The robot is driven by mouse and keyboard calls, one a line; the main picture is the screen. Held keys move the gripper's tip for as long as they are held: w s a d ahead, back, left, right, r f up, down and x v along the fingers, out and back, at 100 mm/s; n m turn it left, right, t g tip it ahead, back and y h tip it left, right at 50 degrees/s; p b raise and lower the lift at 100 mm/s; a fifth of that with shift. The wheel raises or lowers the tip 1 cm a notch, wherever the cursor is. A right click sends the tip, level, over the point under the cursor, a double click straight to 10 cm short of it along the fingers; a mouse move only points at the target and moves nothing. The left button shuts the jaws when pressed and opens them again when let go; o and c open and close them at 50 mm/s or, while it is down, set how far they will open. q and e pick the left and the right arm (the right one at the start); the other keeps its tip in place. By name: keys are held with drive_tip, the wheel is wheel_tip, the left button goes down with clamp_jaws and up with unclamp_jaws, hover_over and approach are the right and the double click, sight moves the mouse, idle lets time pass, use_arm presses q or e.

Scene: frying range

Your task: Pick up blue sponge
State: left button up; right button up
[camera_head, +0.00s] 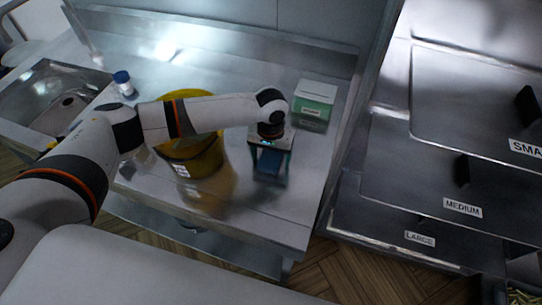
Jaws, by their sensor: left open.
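The blue sponge (269,163) lies on the steel counter, below and between the fingers of my left gripper (270,170). The gripper points down over it from above and is open, with a finger on each side. The gripper body hides part of the sponge. I cannot tell whether the fingers touch it. My right gripper is not in view.
A yellow bucket (205,157) stands on the counter (240,211) just left of the gripper, under my left arm. A green-and-white box (314,103) is behind right. A blue-capped bottle (123,83) stands by the sink (50,90).

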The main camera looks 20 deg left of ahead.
use_arm(q)
drive_tip(key=c, duration=1)
drive_tip(key=shift+c, duration=0.2)
